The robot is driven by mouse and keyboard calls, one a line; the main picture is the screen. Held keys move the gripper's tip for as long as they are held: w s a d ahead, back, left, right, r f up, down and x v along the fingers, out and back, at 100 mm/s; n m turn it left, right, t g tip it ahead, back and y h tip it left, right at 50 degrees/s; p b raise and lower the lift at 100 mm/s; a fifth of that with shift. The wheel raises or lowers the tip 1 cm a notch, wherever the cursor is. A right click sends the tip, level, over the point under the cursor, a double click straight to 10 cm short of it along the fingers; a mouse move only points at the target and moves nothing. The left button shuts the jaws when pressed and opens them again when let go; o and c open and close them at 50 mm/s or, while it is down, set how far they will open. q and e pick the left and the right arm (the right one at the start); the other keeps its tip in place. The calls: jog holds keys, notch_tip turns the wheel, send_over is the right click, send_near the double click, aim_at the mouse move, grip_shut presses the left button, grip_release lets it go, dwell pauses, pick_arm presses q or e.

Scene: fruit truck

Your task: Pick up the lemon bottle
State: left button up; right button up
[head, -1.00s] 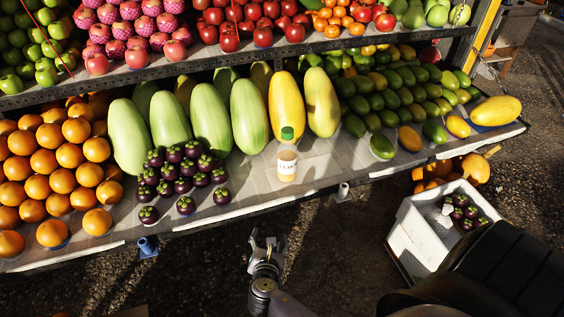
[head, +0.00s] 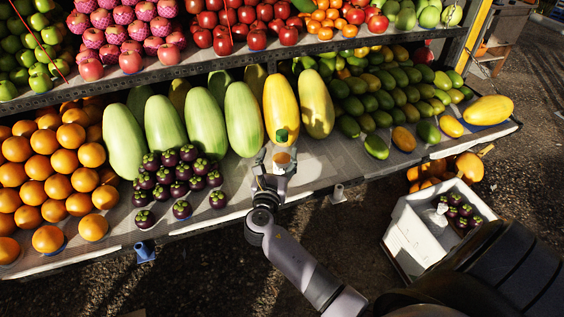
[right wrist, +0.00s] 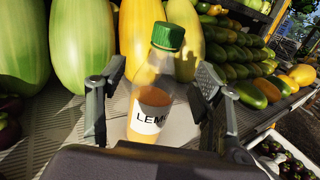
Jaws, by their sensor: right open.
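The lemon bottle (head: 283,155) stands upright on the lower shelf of the fruit stand (head: 325,160), in front of the yellow melons. It has a green cap, a clear body, orange-yellow contents and a white label; part of the label reads "LEMO" in the right wrist view (right wrist: 152,105). My right gripper (head: 275,163) is at the bottle, in front of it, and hides its lower part in the head view. In the right wrist view the open fingers (right wrist: 158,98) stand to either side of the bottle, with gaps showing. My left gripper is not in view.
Purple mangosteens (head: 178,180) lie just left of my right gripper. Yellow melons (head: 282,108) and green melons (head: 205,122) stand close behind the bottle. A white crate (head: 408,228) with mangosteens stands on the ground at right.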

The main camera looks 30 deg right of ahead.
aim_at(281, 146)
jog(key=x, duration=0.6)
jog(key=shift+s+r+p, duration=0.1)
jog(key=shift+r+p, duration=0.15)
jog(key=shift+p, duration=0.15)
jog(key=shift+c, duration=0.5)
grip_shut()
